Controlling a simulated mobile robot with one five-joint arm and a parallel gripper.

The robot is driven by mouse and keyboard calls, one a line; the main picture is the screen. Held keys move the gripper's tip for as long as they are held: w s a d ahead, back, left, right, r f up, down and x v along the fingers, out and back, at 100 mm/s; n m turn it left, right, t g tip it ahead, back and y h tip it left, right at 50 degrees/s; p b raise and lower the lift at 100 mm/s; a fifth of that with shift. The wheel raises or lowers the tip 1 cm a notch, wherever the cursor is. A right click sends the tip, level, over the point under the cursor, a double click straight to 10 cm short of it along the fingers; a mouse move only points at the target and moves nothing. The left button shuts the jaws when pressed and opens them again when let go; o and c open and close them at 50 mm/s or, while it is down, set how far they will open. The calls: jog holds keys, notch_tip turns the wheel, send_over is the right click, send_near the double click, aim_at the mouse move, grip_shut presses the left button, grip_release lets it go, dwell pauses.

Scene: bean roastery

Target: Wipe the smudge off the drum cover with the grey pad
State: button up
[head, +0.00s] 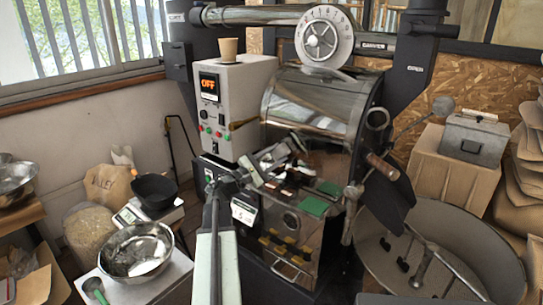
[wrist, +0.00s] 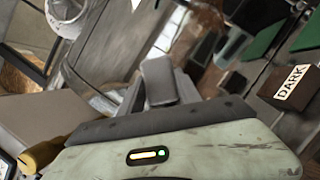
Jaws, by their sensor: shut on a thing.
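My gripper (head: 284,153) is in front of the roaster's lower drum edge in the head view. In the wrist view my gripper (wrist: 152,88) is shut on a small grey block, which looks like the grey pad (wrist: 159,80). The shiny curved drum cover (head: 312,103) is just above and behind my gripper in the head view. I cannot tell whether the pad touches it. I cannot make out the smudge in either view.
A control box (head: 224,105) reading OFF stands left of the drum, with a brown cup (head: 228,50) on top. Green pieces (head: 314,207) and a block marked DARK (wrist: 288,86) lie below the drum. A wood-handled lever (head: 382,166) sticks out right. A round cooling tray (head: 455,225) stands lower right.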

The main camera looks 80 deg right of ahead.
aim_at(313, 159)
jog(key=shift+s+a, duration=0.95)
jog(key=shift+s, duration=0.75)
jog(key=shift+s+a, duration=0.9)
jog(key=shift+s, duration=0.75)
jog(key=shift+s+a, duration=0.95)
jog(key=shift+s, duration=0.75)
jog(key=shift+w+d, duration=0.95)
jog(key=shift+w, duration=0.75)
jog(key=shift+w+d, duration=1)
jog(key=shift+w, duration=0.65)
jog(key=shift+w+d, duration=0.95)
jog(key=shift+w, duration=0.75)
jog(key=shift+w, duration=0.1)
jog(key=w+d, duration=0.1)
jog(key=w, duration=0.2)
jog(key=shift+w+d, duration=0.1)
jog(key=shift+d, duration=0.3)
jog(key=shift+w+a, duration=0.45)
jog(key=shift+a, duration=0.45)
jog(key=shift+w+a, duration=0.5)
jog(key=shift+a, duration=0.35)
jog(key=shift+w+a, duration=0.45)
jog(key=shift+a, duration=0.45)
